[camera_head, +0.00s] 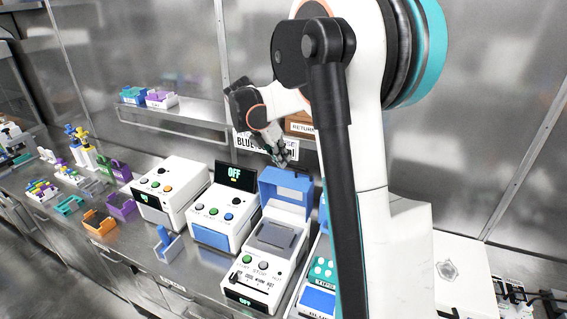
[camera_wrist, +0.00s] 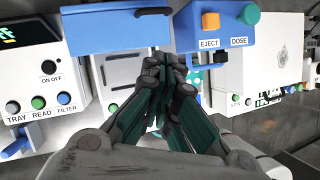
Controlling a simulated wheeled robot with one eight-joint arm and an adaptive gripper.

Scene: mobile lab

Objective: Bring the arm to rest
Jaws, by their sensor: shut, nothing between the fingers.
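My gripper (camera_head: 281,156) hangs above the back of the bench in the head view, in front of the wall signs and close to the raised blue lid (camera_head: 287,186) of a white machine. In the wrist view my gripper (camera_wrist: 166,62) has its fingers together, with nothing between them. The blue lid (camera_wrist: 118,28) lies just behind the fingertips there; I cannot tell whether they touch. My white and black arm fills the right middle of the head view and hides part of the bench.
White machines with OFF displays, one (camera_head: 222,215) and another (camera_head: 172,195), stand on the bench left of the open-lidded machine (camera_head: 272,238). Coloured racks (camera_head: 122,205) lie further left. A wall shelf (camera_head: 185,110) holds small boxes. The wrist view shows EJECT and DOSE buttons (camera_wrist: 248,14).

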